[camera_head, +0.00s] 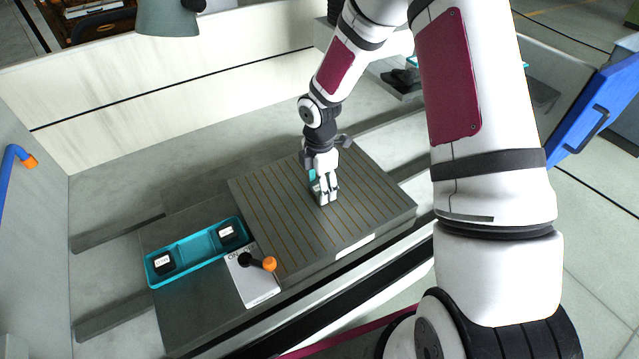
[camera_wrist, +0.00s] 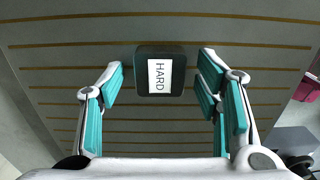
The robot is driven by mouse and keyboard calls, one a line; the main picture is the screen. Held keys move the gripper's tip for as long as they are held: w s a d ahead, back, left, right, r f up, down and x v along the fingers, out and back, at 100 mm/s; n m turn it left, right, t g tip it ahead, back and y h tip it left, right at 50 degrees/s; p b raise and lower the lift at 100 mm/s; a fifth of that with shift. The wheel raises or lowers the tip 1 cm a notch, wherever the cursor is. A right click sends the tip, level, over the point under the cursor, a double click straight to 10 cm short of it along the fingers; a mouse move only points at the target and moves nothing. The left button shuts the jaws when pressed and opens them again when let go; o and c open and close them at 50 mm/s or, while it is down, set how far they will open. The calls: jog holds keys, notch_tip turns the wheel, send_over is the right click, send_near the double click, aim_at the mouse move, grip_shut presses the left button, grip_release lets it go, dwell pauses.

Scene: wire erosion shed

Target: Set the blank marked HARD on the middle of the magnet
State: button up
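The blank marked HARD (camera_wrist: 160,75) is a dark block with a white label, seen from above in the wrist view. It appears to rest on the striped grey magnet (camera_wrist: 60,60), between and slightly beyond my fingertips. My gripper (camera_wrist: 158,78) is open, with a gap on each side of the blank. In the head view my gripper (camera_head: 325,196) is low over about the middle of the magnet (camera_head: 270,215), and I cannot make out the blank there.
A teal tray (camera_head: 195,249) at left holds two dark labelled blanks, one at its left end (camera_head: 164,262) and one at its right end (camera_head: 227,232). A plate with an orange-knobbed lever (camera_head: 269,264) stands beside the magnet's left front. The magnet's top around my gripper is clear.

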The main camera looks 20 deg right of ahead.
jog(key=s+r+m+t+h+b, duration=0.1)
jog(key=s+r+m, duration=0.1)
jog(key=r, duration=0.8)
jog(key=s+r+m, duration=0.2)
jog(key=r, duration=0.9)
jog(key=s+r+m+t, duration=0.2)
jog(key=s+r+m, duration=0.5)
jog(key=s, duration=0.3)
jog(key=s+r+m+t+y, duration=0.1)
jog(key=s+r+m+t, duration=0.1)
jog(key=s+r+m, duration=0.5)
jog(key=s+m, duration=0.2)
jog(key=shift+s+r+t, duration=0.25)
jog(key=shift+s+t, duration=0.05)
jog(key=shift+s, duration=0.05)
